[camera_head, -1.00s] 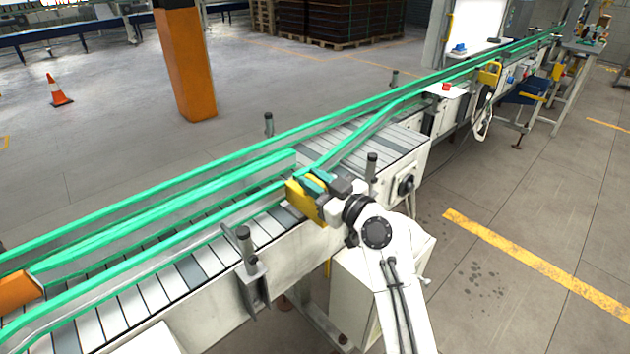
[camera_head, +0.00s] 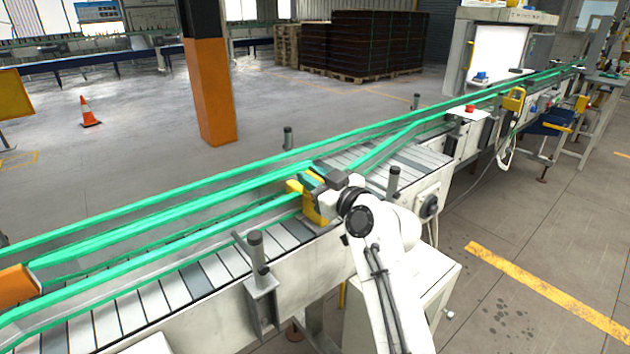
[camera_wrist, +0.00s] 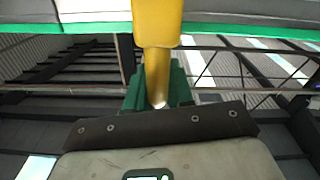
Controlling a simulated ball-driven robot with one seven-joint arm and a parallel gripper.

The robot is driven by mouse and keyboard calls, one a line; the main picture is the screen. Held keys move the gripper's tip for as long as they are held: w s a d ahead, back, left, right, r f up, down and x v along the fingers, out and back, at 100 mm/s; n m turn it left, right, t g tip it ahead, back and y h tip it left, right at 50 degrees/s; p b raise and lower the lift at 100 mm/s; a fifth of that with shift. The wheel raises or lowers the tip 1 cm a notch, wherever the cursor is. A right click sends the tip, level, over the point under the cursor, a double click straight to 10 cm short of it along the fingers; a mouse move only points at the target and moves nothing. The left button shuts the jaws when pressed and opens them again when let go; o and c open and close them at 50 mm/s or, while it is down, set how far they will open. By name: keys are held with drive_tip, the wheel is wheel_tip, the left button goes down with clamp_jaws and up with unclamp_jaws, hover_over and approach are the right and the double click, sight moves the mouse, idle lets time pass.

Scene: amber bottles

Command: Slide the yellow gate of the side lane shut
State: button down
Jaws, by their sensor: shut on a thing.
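The yellow gate (camera_head: 310,206) is at the lane opening on the near side of the conveyor, by the end of the middle green rail. My gripper (camera_head: 314,178) is at its top and partly covers it. In the wrist view, a yellow bar (camera_wrist: 157,25) of the gate runs down between the green fingers of my gripper (camera_wrist: 158,88), which are shut on it. How much of the side lane the gate spans is hidden by my gripper and arm.
The slatted conveyor (camera_head: 205,282) has green guide rails on both sides. Dark-capped posts (camera_head: 258,258) stand along its near edge, one (camera_head: 393,182) just right of my gripper. An orange block (camera_head: 15,281) is at the far left. The floor at right is clear.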

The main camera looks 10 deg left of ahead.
drive_tip(key=c, duration=1.2)
unclamp_jaws()
drive_tip(key=shift+w+d+r, duration=0.1)
drive_tip(key=shift+w, duration=0.2)
drive_tip(key=shift+c, duration=0.2)
drive_tip(key=shift+o, duration=0.7)
drive_tip(key=shift+s, duration=0.1)
drive_tip(key=b+v, duration=0.1)
drive_tip(key=v, duration=0.9)
drive_tip(key=shift+s+d+b, duration=0.2)
drive_tip(key=shift+s+b, duration=0.1)
drive_tip(key=shift+b, duration=0.1)
